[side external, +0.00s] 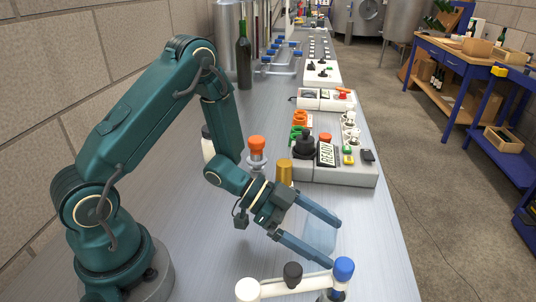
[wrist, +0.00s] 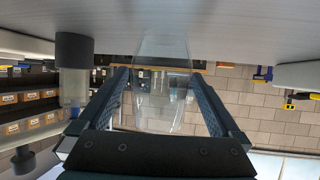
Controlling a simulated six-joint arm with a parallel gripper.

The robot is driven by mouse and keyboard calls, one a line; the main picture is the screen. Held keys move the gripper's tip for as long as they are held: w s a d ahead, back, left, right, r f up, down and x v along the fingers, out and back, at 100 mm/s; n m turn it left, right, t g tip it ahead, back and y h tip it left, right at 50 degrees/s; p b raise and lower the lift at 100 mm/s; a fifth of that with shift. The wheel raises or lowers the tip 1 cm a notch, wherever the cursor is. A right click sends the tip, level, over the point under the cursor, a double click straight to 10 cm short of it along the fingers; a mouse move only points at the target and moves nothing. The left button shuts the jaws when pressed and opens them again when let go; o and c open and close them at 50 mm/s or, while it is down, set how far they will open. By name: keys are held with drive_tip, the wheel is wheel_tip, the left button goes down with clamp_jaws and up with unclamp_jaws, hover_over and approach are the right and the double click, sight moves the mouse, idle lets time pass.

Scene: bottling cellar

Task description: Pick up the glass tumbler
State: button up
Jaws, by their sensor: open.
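The glass tumbler is clear and faintly bluish; it stands on the metal bench in the side external view (side external: 320,237). My gripper (side external: 333,244) is open and low over the bench, with one finger on each side of the tumbler. In the wrist view, which looks upside down, the tumbler (wrist: 160,105) shows between the two fingers of my gripper (wrist: 160,75). Whether either finger touches the glass cannot be told.
A white pipe piece with a blue cap (side external: 343,268) and black knob (side external: 292,275) is close in front of my gripper. Behind it are a gold-coloured cylinder (side external: 285,172), an orange-topped item (side external: 257,146) and a control box (side external: 345,175). The bench's right edge is near.

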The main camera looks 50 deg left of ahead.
drive_tip(key=shift+x, duration=1.25)
drive_tip(key=c, duration=1.3)
drive_tip(key=shift+c, duration=0.2)
drive_tip(key=shift+r, duration=0.2)
